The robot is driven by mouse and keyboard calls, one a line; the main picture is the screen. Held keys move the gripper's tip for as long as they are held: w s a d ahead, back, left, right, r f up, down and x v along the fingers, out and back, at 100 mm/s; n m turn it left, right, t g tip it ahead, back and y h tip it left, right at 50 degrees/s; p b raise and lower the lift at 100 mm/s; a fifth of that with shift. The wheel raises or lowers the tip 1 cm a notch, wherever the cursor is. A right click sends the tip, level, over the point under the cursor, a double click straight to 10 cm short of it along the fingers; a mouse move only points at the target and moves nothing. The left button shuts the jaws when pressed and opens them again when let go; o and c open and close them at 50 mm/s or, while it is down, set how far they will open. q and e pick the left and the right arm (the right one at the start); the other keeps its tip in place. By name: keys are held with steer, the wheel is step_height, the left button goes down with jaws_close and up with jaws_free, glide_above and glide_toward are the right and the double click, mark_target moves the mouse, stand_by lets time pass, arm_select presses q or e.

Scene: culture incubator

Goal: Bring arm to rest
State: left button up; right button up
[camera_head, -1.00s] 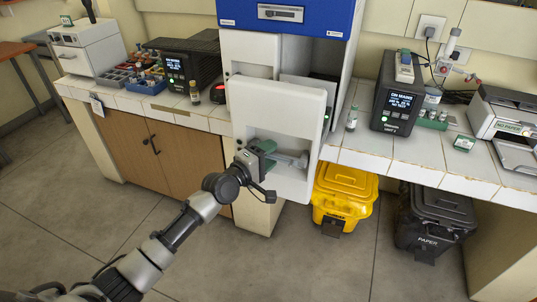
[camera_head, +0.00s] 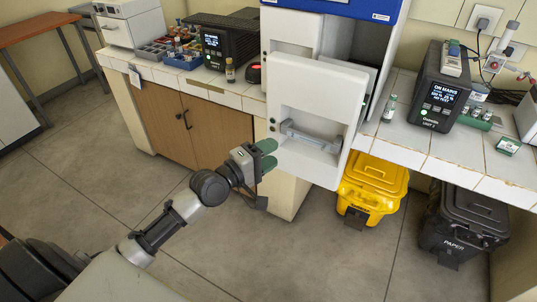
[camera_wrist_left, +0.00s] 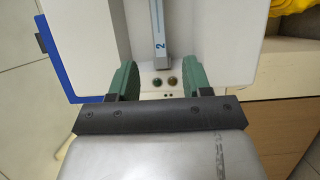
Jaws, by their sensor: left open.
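My left gripper (camera_head: 268,155) is open and empty, with green fingertips, in front of the white incubator door and a little left of its grey handle (camera_head: 312,138). In the left wrist view, the two green fingers (camera_wrist_left: 128,82) stand apart with nothing between them. The handle, marked 2, also shows in that view (camera_wrist_left: 158,25), beyond the fingertips. The white door (camera_head: 318,105) stands ajar on the blue-topped incubator (camera_head: 340,8). My right gripper is not in view.
A yellow bin (camera_head: 372,185) and a black paper bin (camera_head: 462,222) stand under the white-tiled bench (camera_head: 420,148). A black device with a display (camera_head: 440,90) stands on the bench. Open grey floor (camera_head: 300,255) lies in front.

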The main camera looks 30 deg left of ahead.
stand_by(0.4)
arm_select(q)
steer(key=s+a+f+m+g+y, duration=0.1)
steer(key=a+f+g+y, duration=0.1)
steer(key=f, duration=0.8)
steer(key=s+a+f+m+g+y, duration=0.1)
steer(key=a+f+y, duration=0.1)
steer(key=f, duration=0.9)
steer(key=s+f+m+g+y, duration=0.1)
steer(key=s+f+m+g, duration=0.1)
steer(key=s+f, duration=0.45)
steer(key=s+f+m+g+y, duration=0.1)
steer(key=s+f+m+g, duration=0.15)
steer(key=f, duration=0.75)
steer(key=s+d+f+m+g, duration=0.1)
steer(key=s+f+m+g, duration=0.1)
steer(key=s+f, duration=0.4)
steer(key=s+d+f+m+g+y, duration=0.1)
steer(key=s+f, duration=0.5)
steer(key=s, duration=1)
steer(key=s+d+f+m+g, duration=0.3)
steer(key=s+f+m+g, duration=0.2)
steer(key=s, duration=0.7)
steer(key=shift+f+m, duration=0.45)
steer(key=shift+m, duration=0.2)
steer(key=shift+w, duration=0.15)
